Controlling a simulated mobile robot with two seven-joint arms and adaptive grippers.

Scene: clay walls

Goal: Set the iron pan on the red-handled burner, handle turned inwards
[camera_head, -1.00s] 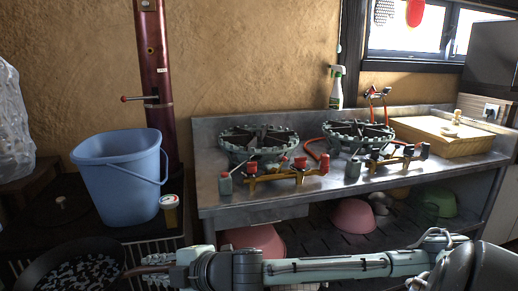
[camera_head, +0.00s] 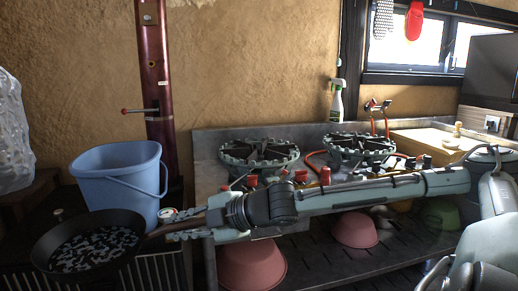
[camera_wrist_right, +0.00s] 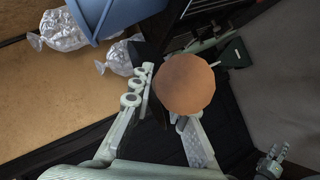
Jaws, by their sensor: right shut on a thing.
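My right gripper (camera_head: 188,226), on the arm crossing from the right, is shut on the brown handle of the black iron pan (camera_head: 125,222). The pan is held in the air at lower left, in front of the blue bucket, its handle pointing right. Black and white speckles show inside it. In the right wrist view a round brown end, apparently the handle's (camera_wrist_right: 185,84), sits between the fingers. The left burner (camera_head: 258,154) and right burner (camera_head: 358,146) stand empty on the steel counter. Red knobs show near both; my arm partly hides them.
A blue bucket (camera_head: 117,180) stands behind the pan, with a small lidded jar (camera_head: 168,213) beside it. A wooden box (camera_head: 425,140) and a spray bottle (camera_head: 336,102) are at the right and back. Pink bowls (camera_head: 250,265) sit under the counter.

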